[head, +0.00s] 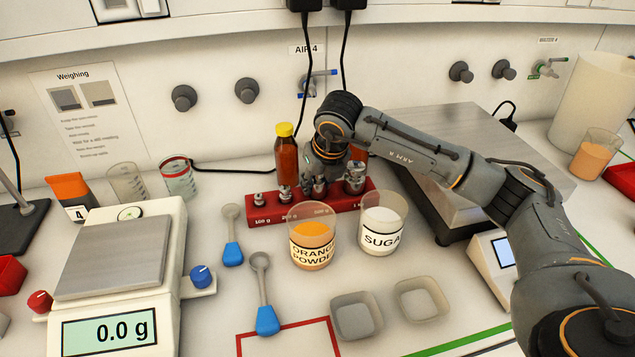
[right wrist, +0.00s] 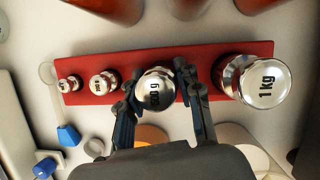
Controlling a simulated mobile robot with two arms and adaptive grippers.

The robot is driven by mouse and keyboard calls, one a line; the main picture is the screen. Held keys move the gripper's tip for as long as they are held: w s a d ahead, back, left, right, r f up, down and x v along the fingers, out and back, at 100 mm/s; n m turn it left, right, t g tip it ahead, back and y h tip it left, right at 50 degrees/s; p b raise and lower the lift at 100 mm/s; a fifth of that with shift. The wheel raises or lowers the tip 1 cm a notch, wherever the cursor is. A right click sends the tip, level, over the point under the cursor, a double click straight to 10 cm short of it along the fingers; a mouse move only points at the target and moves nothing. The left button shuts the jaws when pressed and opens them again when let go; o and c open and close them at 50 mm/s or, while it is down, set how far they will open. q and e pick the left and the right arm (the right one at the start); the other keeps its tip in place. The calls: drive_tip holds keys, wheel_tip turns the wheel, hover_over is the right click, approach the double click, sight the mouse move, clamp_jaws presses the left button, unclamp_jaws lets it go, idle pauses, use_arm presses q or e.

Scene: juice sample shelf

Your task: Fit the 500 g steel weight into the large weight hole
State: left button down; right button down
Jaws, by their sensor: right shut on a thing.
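The 500 g steel weight (right wrist: 156,90) shows in the right wrist view between the two fingers of my right gripper (right wrist: 165,100), which is shut on it. The red weight rack (right wrist: 80,97) lies under it, and the weight is over the rack's third place, between the 200 g and 1 kg weights. Whether it sits in the large weight hole or just above it I cannot tell; the hole is hidden. In the head view my right gripper (head: 315,187) points down at the red rack (head: 275,218), behind the orange powder cup. My left gripper is not in view.
The 1 kg weight (right wrist: 264,82), the 200 g weight (right wrist: 104,82) and the smallest weight (right wrist: 69,84) stand in the rack. The orange powder cup (head: 312,252) and sugar cup (head: 382,237) stand close in front. A yellow-capped bottle (head: 286,158) stands behind.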

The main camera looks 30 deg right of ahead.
drive_tip(key=shift+w+r, duration=0.15)
drive_tip(key=shift+r, duration=0.05)
idle(0.6)
drive_tip(key=shift+b, duration=0.5)
drive_tip(key=shift+f+b, duration=0.45)
drive_tip(key=shift+f, duration=0.05)
drive_tip(key=shift+s+f, duration=0.25)
drive_tip(key=shift+r, duration=0.1)
drive_tip(key=shift+w+r, duration=0.1)
drive_tip(key=shift+r, duration=0.4)
drive_tip(key=shift+w+b, duration=0.1)
drive_tip(key=shift+b, duration=0.25)
idle(0.6)
drive_tip(key=shift+f+b, duration=0.6)
